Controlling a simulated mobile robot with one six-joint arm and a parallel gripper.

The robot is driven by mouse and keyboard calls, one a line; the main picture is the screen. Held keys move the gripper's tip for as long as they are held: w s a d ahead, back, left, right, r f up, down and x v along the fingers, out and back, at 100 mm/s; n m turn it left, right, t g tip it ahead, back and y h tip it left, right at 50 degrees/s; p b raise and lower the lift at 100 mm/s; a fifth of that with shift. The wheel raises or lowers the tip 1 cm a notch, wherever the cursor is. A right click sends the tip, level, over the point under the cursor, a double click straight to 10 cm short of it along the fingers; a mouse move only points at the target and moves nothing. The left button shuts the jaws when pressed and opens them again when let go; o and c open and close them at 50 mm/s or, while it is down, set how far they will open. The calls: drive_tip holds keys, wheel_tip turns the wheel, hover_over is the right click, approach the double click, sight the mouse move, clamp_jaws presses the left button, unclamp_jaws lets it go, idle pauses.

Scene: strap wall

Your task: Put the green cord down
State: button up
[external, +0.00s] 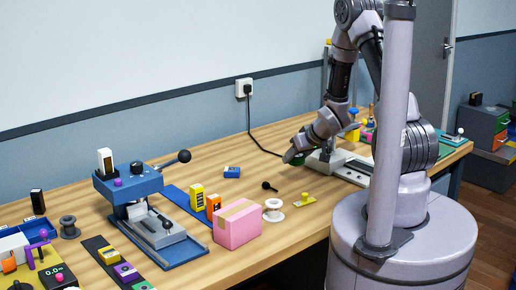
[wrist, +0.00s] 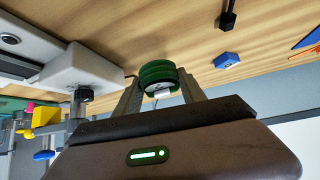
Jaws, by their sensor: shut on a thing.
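The green cord (wrist: 156,71) is a small wound coil. In the wrist view it sits between the two fingers of my gripper (wrist: 160,86), which is shut on it. In the external view my gripper (external: 294,156) is low over the back right of the wooden table (external: 215,178), pointing down and left. Only a bit of the green cord (external: 299,161) shows there, partly hidden by the fingers. I cannot tell whether the cord touches the table.
A grey-white machine (external: 349,168) stands close right of my gripper. A blue block (external: 232,172) and a black knobbed piece (external: 269,186) lie to the left. A white spool (external: 273,210) and pink box (external: 237,224) are nearer the front. A black cable runs down the wall behind.

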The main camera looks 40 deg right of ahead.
drive_tip(key=w+a+r+n+y+p, duration=0.2)
drive_tip(key=w+a+n, duration=0.1)
drive_tip(key=w+a, duration=0.4)
drive_tip(key=w+a+r+n+y+p, duration=0.25)
drive_tip(key=w+a, duration=0.25)
drive_tip(key=a, duration=0.3)
drive_tip(key=w+a+r+n+g+y+p, duration=0.15)
drive_tip(key=a+n, duration=0.25)
drive_tip(key=a, duration=0.4)
drive_tip(key=w+a+n+g+y+p, duration=0.2)
drive_tip(key=a+n+y, duration=0.1)
drive_tip(key=a, duration=0.5)
drive_tip(key=shift+n, duration=0.45)
drive_tip(key=f+b, duration=0.1)
drive_tip(key=f, duration=0.2)
drive_tip(key=a+f+b, duration=0.1)
drive_tip(key=f+b, duration=0.1)
drive_tip(key=f, duration=0.2)
drive_tip(key=a+f+b, duration=0.1)
drive_tip(key=f, duration=0.2)
drive_tip(key=shift+s+f, duration=0.1)
drive_tip(key=shift+f, duration=0.25)
drive_tip(key=shift+r, duration=0.15)
